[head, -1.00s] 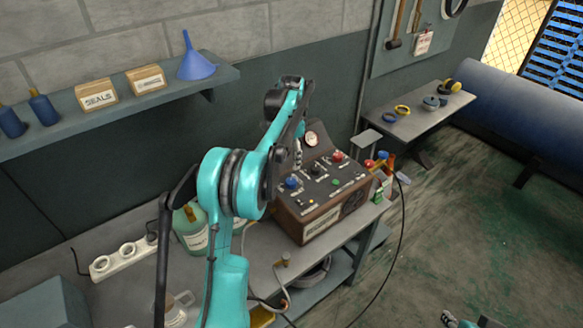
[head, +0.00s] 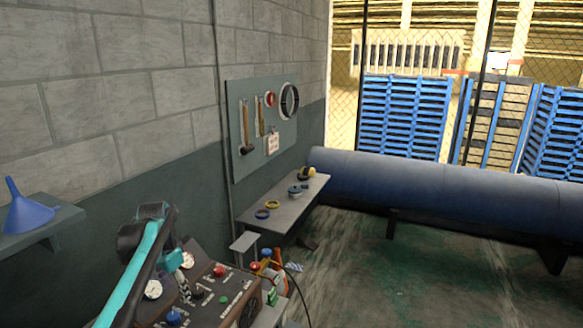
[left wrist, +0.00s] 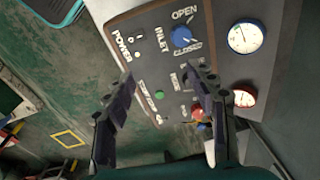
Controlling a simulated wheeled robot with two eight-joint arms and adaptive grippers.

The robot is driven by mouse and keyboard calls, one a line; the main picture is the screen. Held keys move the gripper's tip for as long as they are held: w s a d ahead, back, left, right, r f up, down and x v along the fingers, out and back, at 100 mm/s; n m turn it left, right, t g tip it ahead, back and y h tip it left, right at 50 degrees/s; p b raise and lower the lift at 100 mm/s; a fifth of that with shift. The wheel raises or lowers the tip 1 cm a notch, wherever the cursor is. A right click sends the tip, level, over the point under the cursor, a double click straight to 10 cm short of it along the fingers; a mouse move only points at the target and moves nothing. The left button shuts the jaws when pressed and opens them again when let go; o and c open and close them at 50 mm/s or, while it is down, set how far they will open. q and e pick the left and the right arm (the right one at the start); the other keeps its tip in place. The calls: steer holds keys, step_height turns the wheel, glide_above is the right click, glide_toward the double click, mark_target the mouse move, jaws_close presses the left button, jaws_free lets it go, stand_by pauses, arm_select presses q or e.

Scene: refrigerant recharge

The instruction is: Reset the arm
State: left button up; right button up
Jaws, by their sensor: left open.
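My left arm (head: 140,270) is teal and black and comes in at the lower left of the head view, beside the recharge machine (head: 232,292). My left gripper (left wrist: 163,74) is open in the left wrist view, its two dark fingers spread over the machine's panel with nothing between them. The panel shows a blue knob (left wrist: 181,37) marked OPEN and CLOSED, a green button (left wrist: 159,94) and a red knob (left wrist: 197,111). Two gauges, one blue-rimmed (left wrist: 245,37) and one red-rimmed (left wrist: 242,97), sit beside it. My right gripper is not in view.
A side bench (head: 290,205) with rings and earmuffs stands against the wall under a tool board (head: 262,130). A blue funnel (head: 27,212) rests on a wall shelf. A large blue cylinder (head: 450,190) lies behind open floor (head: 400,275). Small coloured items stand beside the machine.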

arm_select(q)
steer(key=s+d+f+n+t+b, duration=0.2)
steer(key=s+d, duration=0.3)
steer(key=s, duration=0.3)
steer(key=s+d+f+n+t+b, duration=0.2)
steer(key=s+d+f, duration=0.3)
steer(key=s, duration=0.4)
steer(key=s+d+f+n+t+b, duration=0.1)
steer(key=s+d+f+t+b, duration=0.1)
steer(key=s+d+f, duration=0.2)
steer(key=s+d, duration=0.2)
steer(key=s, duration=0.2)
steer(key=shift+s+d+f+n, duration=0.2)
steer(key=shift+s+n, duration=0.15)
steer(key=shift+n, duration=0.05)
